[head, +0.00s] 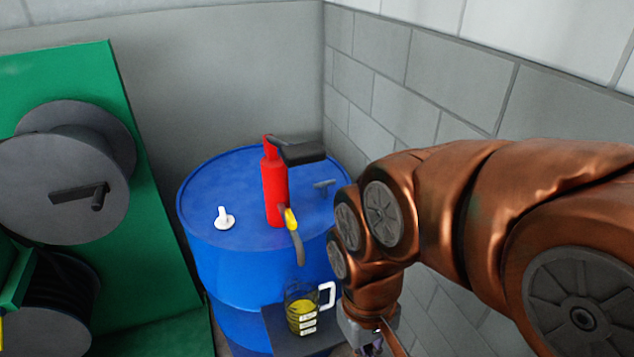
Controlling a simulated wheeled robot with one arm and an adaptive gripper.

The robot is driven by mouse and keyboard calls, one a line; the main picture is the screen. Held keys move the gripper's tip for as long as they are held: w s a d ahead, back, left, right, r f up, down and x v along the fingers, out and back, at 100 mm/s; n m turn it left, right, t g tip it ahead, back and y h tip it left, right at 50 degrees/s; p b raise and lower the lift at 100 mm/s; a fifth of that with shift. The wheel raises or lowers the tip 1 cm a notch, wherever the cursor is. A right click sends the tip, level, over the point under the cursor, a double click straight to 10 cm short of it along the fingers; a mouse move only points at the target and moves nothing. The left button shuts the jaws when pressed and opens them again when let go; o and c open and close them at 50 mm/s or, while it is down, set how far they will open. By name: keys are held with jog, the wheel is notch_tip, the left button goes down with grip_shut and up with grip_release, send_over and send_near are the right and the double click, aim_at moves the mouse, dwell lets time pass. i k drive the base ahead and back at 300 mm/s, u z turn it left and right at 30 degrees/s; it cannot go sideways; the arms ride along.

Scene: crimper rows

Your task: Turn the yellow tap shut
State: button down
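The yellow tap (290,218) sits low on the front of a red hand pump (275,190). The pump stands upright on the top of a blue drum (205,238). A grey curved spout (298,246) hangs down below the tap. A clear jug (302,306) with a white handle and yellow liquid in it stands below the spout. My gripper (373,347) is at the bottom edge, to the right of the jug and well below the tap. It is apart from the tap. Its fingers are mostly cut off by the frame, so their opening is hidden.
The jug stands on a dark shelf (275,335) at the drum's front. A black pump handle (303,153) sticks out to the right. A white cap (224,218) is on the drum top. Block walls stand behind and right. A green frame with grey reels (70,170) is at left.

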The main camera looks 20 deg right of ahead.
aim_at(291, 222)
jog(key=z, duration=1.15)
jog(key=k, duration=1.15)
jog(key=u, duration=1.7)
jog(key=i, duration=0.5)
jog(key=u, duration=0.05)
